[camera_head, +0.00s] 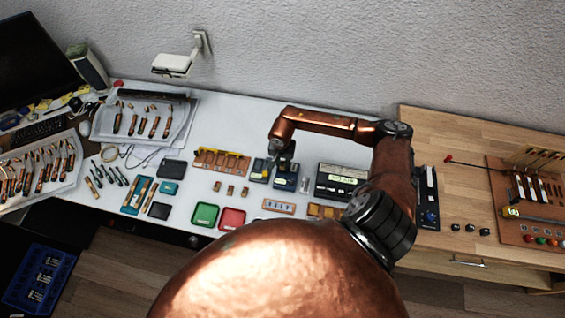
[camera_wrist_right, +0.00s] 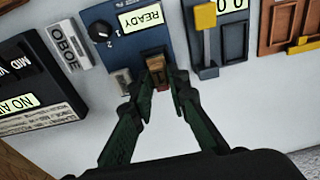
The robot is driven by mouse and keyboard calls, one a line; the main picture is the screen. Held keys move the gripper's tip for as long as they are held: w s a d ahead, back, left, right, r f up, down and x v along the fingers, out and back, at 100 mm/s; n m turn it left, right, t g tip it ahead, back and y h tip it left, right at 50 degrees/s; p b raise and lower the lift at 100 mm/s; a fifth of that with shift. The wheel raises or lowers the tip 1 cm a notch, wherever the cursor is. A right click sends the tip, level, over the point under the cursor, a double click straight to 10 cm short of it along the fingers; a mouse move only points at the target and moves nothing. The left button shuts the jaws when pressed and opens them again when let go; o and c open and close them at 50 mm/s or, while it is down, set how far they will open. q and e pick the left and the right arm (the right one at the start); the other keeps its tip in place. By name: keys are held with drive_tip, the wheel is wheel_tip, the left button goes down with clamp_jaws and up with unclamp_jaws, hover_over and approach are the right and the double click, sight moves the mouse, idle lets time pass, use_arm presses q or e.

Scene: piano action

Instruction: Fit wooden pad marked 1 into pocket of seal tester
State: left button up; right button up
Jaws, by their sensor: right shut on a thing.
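My right gripper (camera_head: 283,160) is shut on a small wooden pad (camera_wrist_right: 155,64) at the near edge of a blue device with a dial and a READY screen, apparently the seal tester (camera_wrist_right: 128,46). In the head view the tester (camera_head: 286,181) stands partly under my right arm. In the wrist view the fingertips (camera_wrist_right: 161,85) flank the pad, which overlaps the tester's edge. I cannot tell whether it sits in the pocket or just above it. The mark on the pad is not readable. My left gripper is not in view.
A second blue device with a yellow lever (camera_wrist_right: 205,42) stands close beside the tester. Several small wooden blocks (camera_head: 231,190), green (camera_head: 205,215) and red trays (camera_head: 232,219) lie nearby.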

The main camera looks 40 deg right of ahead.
drive_tip(key=shift+f+b, duration=0.35)
drive_tip(key=shift+b, duration=0.4)
idle(0.8)
drive_tip(key=o, duration=0.9)
drive_tip(key=shift+r, duration=0.15)
drive_tip(key=shift+r+p, duration=1.65)
drive_tip(key=shift+r, duration=1.8)
drive_tip(key=shift+f, duration=0.1)
